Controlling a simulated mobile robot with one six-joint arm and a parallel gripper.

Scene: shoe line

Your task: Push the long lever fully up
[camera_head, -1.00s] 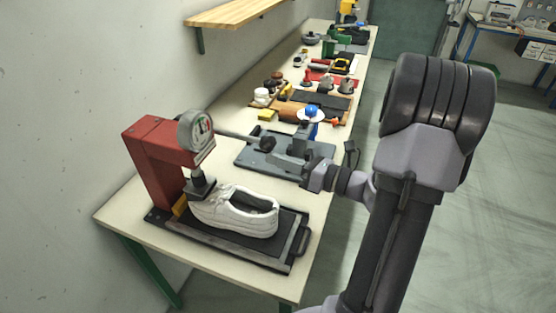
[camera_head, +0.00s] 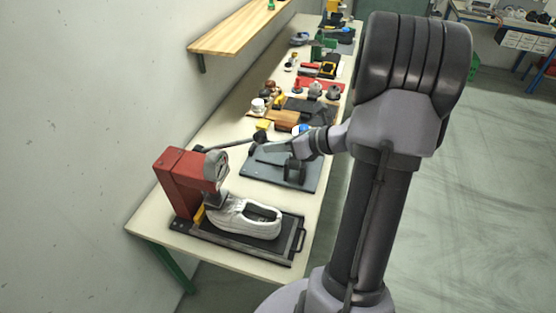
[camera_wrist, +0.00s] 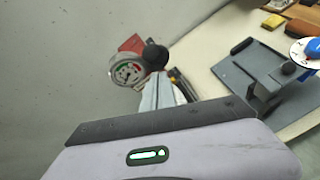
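The long lever (camera_head: 237,143) is a thin grey rod with a black ball knob (camera_head: 260,136). It rises gently to the right from the red press (camera_head: 184,184), beside the round gauge (camera_head: 216,169). My gripper (camera_head: 256,149) is just below the knob and looks shut and empty, its fingers together. In the wrist view, the knob (camera_wrist: 155,56) is right beyond my fingertips (camera_wrist: 160,78), next to the gauge (camera_wrist: 128,71). Contact seems likely, but I cannot be sure. The rod is hidden in the wrist view.
A white shoe (camera_head: 243,216) lies on a dark plate under the press. A grey fixture (camera_head: 284,178) sits on the bench below my gripper. A wooden shelf (camera_head: 235,35) is on the wall. Tools and parts fill the far bench.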

